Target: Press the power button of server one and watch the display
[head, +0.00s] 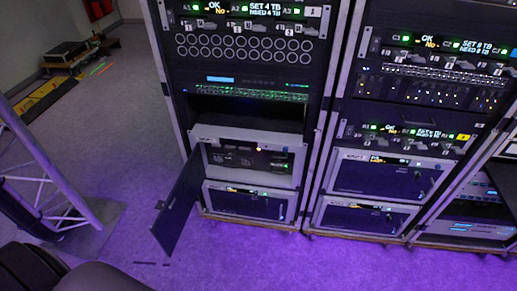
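In the left rack, a server (250,160) has its front door (177,207) swung open to the left. Its front shows dark bays, a small orange light and a green light at the right. Its label is too small to read, so I cannot tell whether it is server one, nor which spot is the power button. A closed server (243,202) sits right below it. Two more closed servers (385,174) (365,218) are in the middle rack. Small lit displays (212,8) at the top of the left rack read "OK No" and "SET 4 TB". Neither gripper is in view.
The open door juts out from the left rack's front. A metal truss (45,165) stands on a base plate at the left. A dark case (68,54) and yellow-black floor marking (42,97) lie farther back. The floor (130,120) between truss and rack is clear.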

